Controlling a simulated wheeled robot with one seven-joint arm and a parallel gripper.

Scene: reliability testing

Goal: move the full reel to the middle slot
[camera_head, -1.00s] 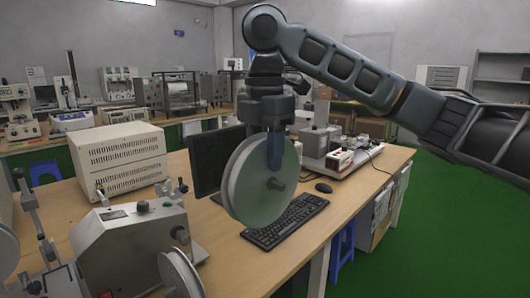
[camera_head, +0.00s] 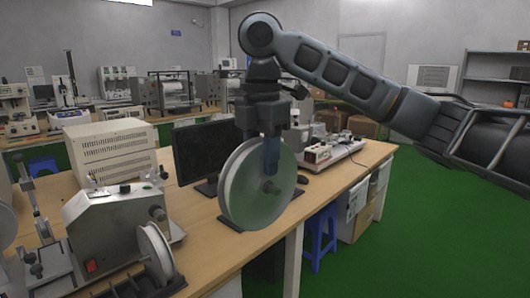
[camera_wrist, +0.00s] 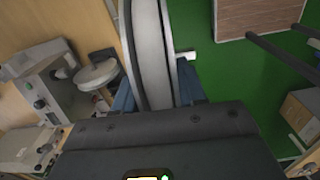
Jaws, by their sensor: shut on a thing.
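A large grey-white reel (camera_head: 243,200) hangs upright from my gripper (camera_head: 271,158) in the head view, in front of the keyboard and near the table's front edge. My gripper is shut on it. In the wrist view the reel (camera_wrist: 150,50) is seen edge-on between the two fingers (camera_wrist: 155,97). A dark slotted rack (camera_head: 150,280) is partly visible beside the machine at the bottom edge. I cannot make out its slots clearly.
A beige box-shaped instrument (camera_head: 108,152) and a black monitor (camera_head: 205,150) stand on the wooden table (camera_head: 225,260) behind the machine. The keyboard is mostly hidden by the reel. A blue stool (camera_head: 320,238) stands below the table. Green floor (camera_head: 400,240) is open at right.

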